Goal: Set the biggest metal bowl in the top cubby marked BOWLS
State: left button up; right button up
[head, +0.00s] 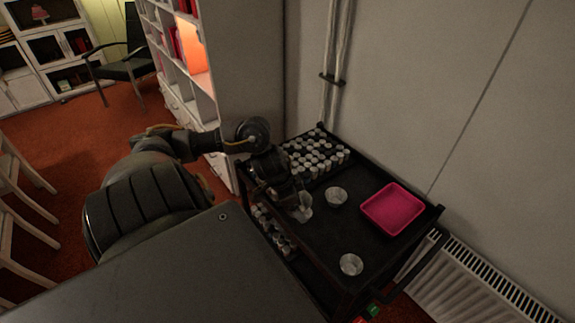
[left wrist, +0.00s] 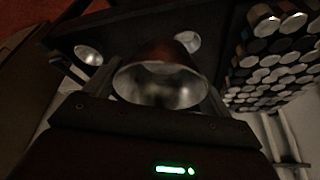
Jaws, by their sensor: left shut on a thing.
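My left gripper (head: 299,205) reaches over the black cart and is shut on a metal bowl (head: 304,213). In the left wrist view this held bowl (left wrist: 160,84) fills the space between the fingers, its shiny inside showing. Two other metal bowls stand on the cart top: one (head: 336,196) right of the gripper and one (head: 351,264) nearer the front edge. They also show in the left wrist view, one at the left (left wrist: 88,55) and one behind the held bowl (left wrist: 188,41). No cubby marked BOWLS is readable. My right gripper is out of view.
The black cart (head: 318,262) also bears a pink tray (head: 393,209) and many small metal-topped jars (head: 316,156) at the back. A white shelf unit (head: 190,88) stands behind my left arm. A radiator (head: 470,285) and wall bound the right side.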

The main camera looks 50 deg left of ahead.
pick_arm(q)
jog(key=w+d+r+m, duration=0.2)
jog(key=d+r, duration=0.3)
jog(key=d, duration=0.7)
jog(key=w+d+r+m+g+h, duration=0.1)
jog(key=d+r, duration=0.4)
jog(key=d, duration=0.7)
jog(key=w+d+r+m, duration=0.2)
jog(key=w+d+r, duration=0.1)
jog(key=d, duration=0.9)
jog(key=shift+w+r+m+h, duration=0.15)
jog(key=shift+r+m+h, duration=0.25)
jog(key=shift+r, duration=0.5)
jog(key=shift+a+g, duration=0.15)
jog(key=shift+g, duration=0.15)
